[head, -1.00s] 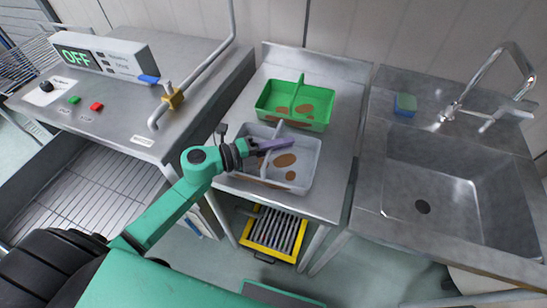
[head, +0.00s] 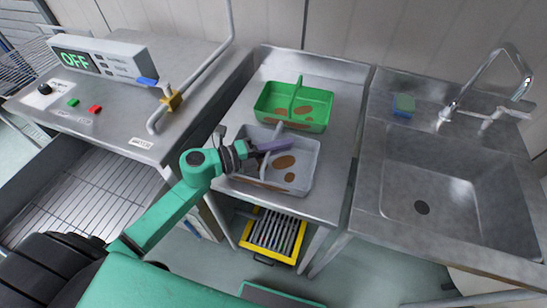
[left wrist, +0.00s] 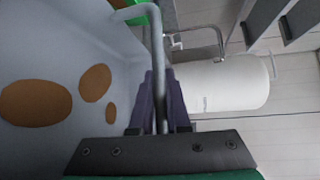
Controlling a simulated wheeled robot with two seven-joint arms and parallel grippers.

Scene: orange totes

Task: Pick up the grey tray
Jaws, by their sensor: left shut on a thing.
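The grey tray (head: 305,165) stands on the steel table in the head view, with brown patches on its inside. Its wall and brown patches also show at the left of the left wrist view (left wrist: 60,60). My left gripper (head: 265,147) is over the tray's middle, at its raised handle. In the left wrist view the purple fingers (left wrist: 161,100) of my left gripper are shut on the grey handle bar (left wrist: 158,60), one on each side. I cannot tell whether the tray's base is clear of the table. My right gripper is not in view.
A green tray (head: 294,105) with brown patches stands just behind the grey tray. A steel sink (head: 430,190) is at the right, with a sponge (head: 404,104) on its rim. A machine with an OFF display (head: 77,60) is at the left. A yellow-framed rack (head: 273,235) is below.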

